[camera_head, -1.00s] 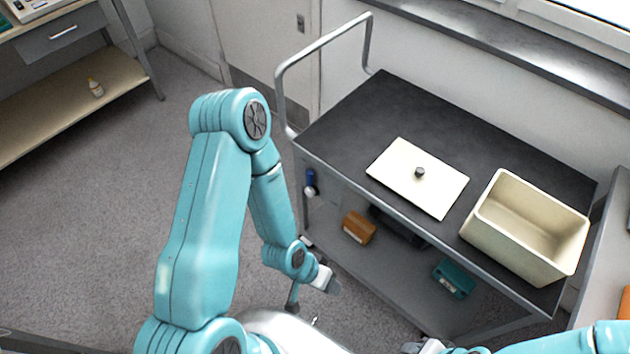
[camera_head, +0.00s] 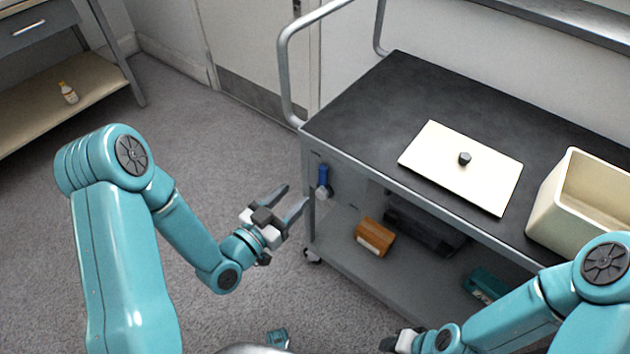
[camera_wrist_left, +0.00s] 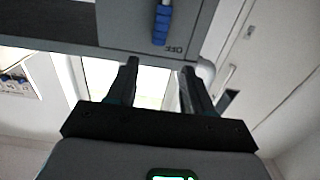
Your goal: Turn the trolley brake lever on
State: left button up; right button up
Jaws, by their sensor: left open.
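The trolley (camera_head: 345,125) stands right of centre in the head view. The blue-handled brake lever (camera_head: 323,173) is on its left end panel, just below the dark top. In the left wrist view the lever's blue grip (camera_wrist_left: 161,26) points at the fingers, with an "OFF" label (camera_wrist_left: 173,48) beside its end. My left gripper (camera_head: 294,200) is open and empty, left of the lever and slightly lower, apart from it. Its two spread fingers (camera_wrist_left: 160,68) show in the left wrist view. My right gripper (camera_head: 398,342) is at the bottom edge, its fingers mostly hidden.
A white lid (camera_head: 440,165) with a dark knob and a cream bin (camera_head: 560,215) are on the trolley top. A brown box (camera_head: 375,238) and a teal box (camera_head: 482,283) are on the lower shelf. The handle rail (camera_head: 284,80) rises at the left end. Floor left of the trolley is clear.

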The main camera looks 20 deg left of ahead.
aim_at(321, 170)
pick_arm(q)
jog(key=x, duration=0.9)
jog(key=shift+w+d+r, duration=0.1)
jog(key=shift+w+d, duration=0.05)
jog(key=shift+d, duration=0.1)
jog(key=shift+a, duration=0.1)
grip_shut()
